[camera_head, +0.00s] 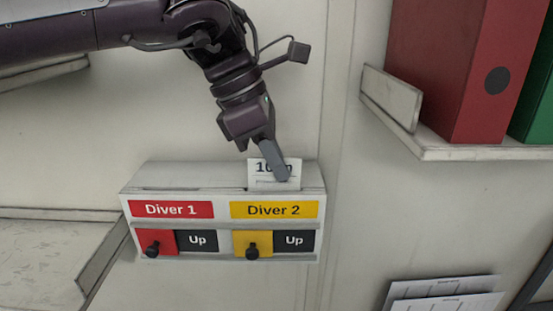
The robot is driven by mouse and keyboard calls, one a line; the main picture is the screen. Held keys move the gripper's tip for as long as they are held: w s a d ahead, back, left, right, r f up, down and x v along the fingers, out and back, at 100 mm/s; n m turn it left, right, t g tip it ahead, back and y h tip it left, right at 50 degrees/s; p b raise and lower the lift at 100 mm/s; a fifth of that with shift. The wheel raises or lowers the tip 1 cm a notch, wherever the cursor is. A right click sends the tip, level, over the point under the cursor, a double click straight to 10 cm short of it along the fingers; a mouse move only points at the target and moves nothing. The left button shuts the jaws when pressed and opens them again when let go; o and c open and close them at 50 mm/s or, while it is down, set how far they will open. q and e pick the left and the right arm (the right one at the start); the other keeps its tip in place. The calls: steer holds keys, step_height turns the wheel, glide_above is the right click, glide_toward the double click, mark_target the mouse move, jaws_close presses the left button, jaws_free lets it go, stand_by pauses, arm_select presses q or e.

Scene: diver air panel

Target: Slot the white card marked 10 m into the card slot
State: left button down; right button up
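The white card (260,181) marked 10 m stands upright at the top of the panel box (185,178), on the Diver 2 side. Its lower edge meets the box top, where the card slot lies; the slot itself is hidden, and I cannot tell how deep the card sits. My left gripper (281,176) reaches down from above, its finger in front of the card and covering part of the marking. Only one finger shows clearly, so whether it grips the card cannot be told. My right gripper is not in view.
The box front carries a red Diver 1 label (171,209) and a yellow Diver 2 label (274,209), with black knobs below. A shelf (480,152) with red and green binders is at upper right. Papers (445,285) hang lower right. A ledge (50,255) is at left.

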arm_select(q)
steer(key=shift+f, duration=0.55)
steer(key=c, duration=1.6)
jaws_free()
steer(key=shift+r, duration=0.1)
steer(key=shift+a+r, duration=0.2)
steer(key=shift+r, duration=0.1)
steer(key=v, duration=0.7)
steer(key=shift+b, duration=0.4)
